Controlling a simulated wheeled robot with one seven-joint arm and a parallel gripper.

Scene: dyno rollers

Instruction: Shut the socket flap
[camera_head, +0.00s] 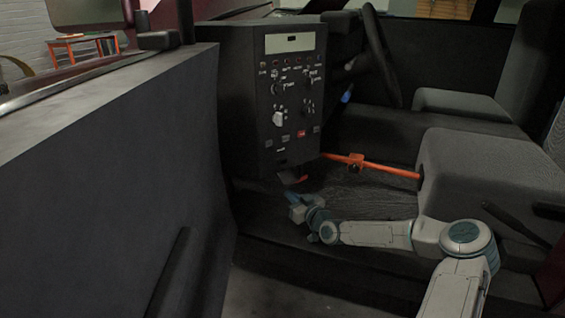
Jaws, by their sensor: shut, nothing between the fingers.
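A dark control box (272,95) with knobs and switches stands in the car's footwell. A small dark piece (289,176) juts from its lower edge; it may be the socket flap, but it is too small and dark to tell how far it stands open. My gripper (292,197) is shut and empty, just below this lower edge. I cannot tell whether it touches the flap.
The open car door (110,160) fills the left side. An orange bar (375,166) runs from near the box to the seat (475,180). The steering wheel (381,55) is behind. My arm reaches in over the door sill from the lower right.

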